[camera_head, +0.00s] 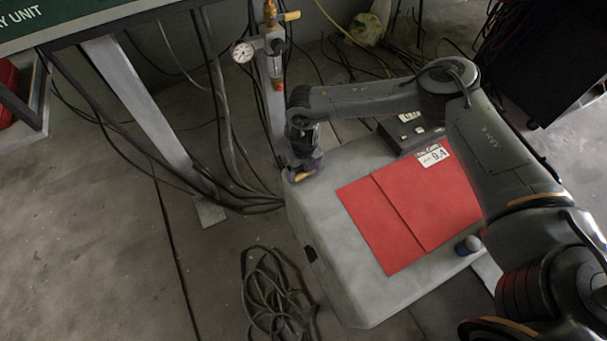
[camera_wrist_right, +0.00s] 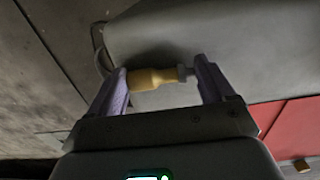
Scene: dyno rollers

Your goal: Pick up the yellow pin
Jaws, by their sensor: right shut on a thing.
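The yellow pin (camera_wrist_right: 152,79) lies crosswise between the two fingers of my right gripper (camera_wrist_right: 162,78) in the right wrist view. It has a yellow body and a grey tip at its right end, and the fingers are shut on its ends. In the head view, my right gripper (camera_head: 303,170) is at the far left corner of the grey box, and a bit of the yellow pin (camera_head: 303,176) shows under it. I cannot tell whether the pin touches the box top. My left gripper is not in view.
The grey box (camera_head: 352,289) carries red folders (camera_head: 420,205), a dark device with a display (camera_head: 408,128) and a small blue-topped object (camera_head: 467,245). A pressure gauge (camera_head: 243,52) on a post stands behind. Cables (camera_head: 272,295) lie on the floor at left.

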